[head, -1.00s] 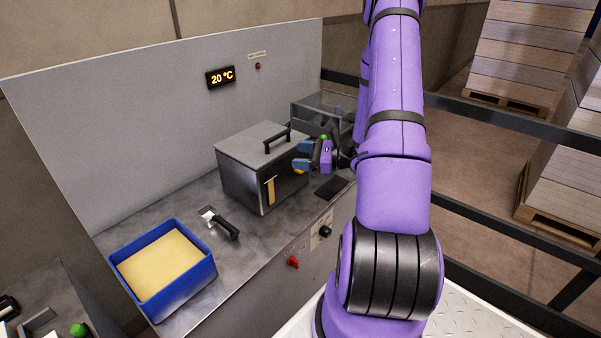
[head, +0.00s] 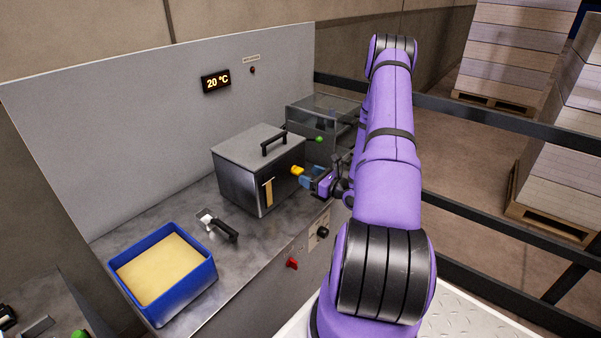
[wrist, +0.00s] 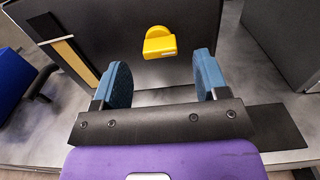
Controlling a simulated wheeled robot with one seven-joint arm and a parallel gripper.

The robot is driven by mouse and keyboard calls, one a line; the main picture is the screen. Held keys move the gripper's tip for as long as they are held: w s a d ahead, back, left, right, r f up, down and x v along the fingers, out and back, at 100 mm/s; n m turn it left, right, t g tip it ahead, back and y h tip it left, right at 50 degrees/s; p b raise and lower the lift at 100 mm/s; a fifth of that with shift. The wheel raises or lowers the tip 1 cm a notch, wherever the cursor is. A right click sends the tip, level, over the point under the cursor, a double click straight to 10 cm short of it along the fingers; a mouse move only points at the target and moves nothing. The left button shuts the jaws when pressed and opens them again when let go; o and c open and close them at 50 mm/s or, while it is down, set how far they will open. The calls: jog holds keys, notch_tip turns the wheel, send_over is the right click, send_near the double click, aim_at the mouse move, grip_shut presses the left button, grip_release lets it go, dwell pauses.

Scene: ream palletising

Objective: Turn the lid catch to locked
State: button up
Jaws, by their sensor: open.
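The lid catch is a yellow knob (head: 297,170) on the front face of a grey lidded box (head: 237,185), toward its right side. In the wrist view the yellow knob (wrist: 160,46) lies ahead of my gripper, centred between the fingers and apart from them. The box lid (head: 258,143) is down and has a black handle. My gripper (head: 307,176) is in front of the knob. In the wrist view my gripper (wrist: 162,78) has its two blue fingers wide apart with nothing between them.
A blue bin (head: 165,275) with yellow contents and a black-handled scoop (head: 222,228) are left on the bench. A glass-sided case (head: 322,115) stands behind the box at right. A red switch (head: 292,263) and a black knob (head: 322,232) are on the bench front.

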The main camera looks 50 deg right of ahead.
aim_at(301, 172)
jog(key=shift+w+a, duration=0.2)
jog(key=shift+w, duration=2.1)
jog(key=c, duration=0.9)
